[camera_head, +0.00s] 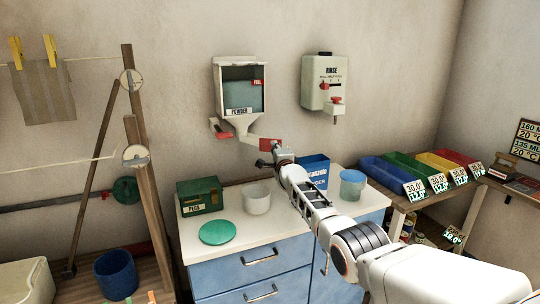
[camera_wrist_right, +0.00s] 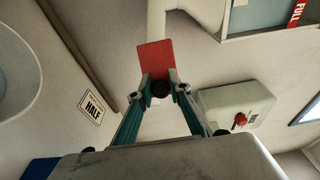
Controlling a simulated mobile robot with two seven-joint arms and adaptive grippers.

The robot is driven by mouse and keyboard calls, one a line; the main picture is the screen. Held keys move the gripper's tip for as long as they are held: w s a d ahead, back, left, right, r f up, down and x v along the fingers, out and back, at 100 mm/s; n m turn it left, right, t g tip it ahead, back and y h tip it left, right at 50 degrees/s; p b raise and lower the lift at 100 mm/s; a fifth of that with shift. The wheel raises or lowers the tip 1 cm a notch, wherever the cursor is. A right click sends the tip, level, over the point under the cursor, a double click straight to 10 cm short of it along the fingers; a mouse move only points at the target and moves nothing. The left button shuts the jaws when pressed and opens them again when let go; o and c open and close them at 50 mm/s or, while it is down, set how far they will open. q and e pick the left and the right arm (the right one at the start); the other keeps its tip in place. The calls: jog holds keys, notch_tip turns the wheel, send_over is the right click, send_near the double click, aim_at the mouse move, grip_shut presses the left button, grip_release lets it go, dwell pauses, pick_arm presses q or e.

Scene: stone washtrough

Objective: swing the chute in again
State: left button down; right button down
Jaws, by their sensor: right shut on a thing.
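The white powder dispenser (camera_head: 241,92) hangs on the wall, with a dark fill behind its window. Its pale chute (camera_head: 250,138) sticks out to the right from below the funnel and ends in a red tab (camera_head: 266,144). My right gripper (camera_head: 272,158) is at that end. In the right wrist view the fingers (camera_wrist_right: 159,88) are shut on the lower edge of the red tab (camera_wrist_right: 155,57). Part of the pale chute (camera_wrist_right: 156,20) shows above the tab. My left gripper is not in view.
A rinse dispenser (camera_head: 324,83) hangs to the right. On the counter (camera_head: 240,250) below stand a green box (camera_head: 199,195), a white cup (camera_head: 256,198), a green lid (camera_head: 219,232), a blue powder box (camera_head: 314,170) and a blue-lidded tub (camera_head: 352,186). A wooden rack (camera_head: 147,190) stands left.

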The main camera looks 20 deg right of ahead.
jog(key=shift+w+d+y, duration=0.2)
jog(key=shift+d+y, duration=0.1)
jog(key=shift+d, duration=0.35)
jog(key=shift+n, duration=0.3)
jog(key=shift+w+f, duration=0.1)
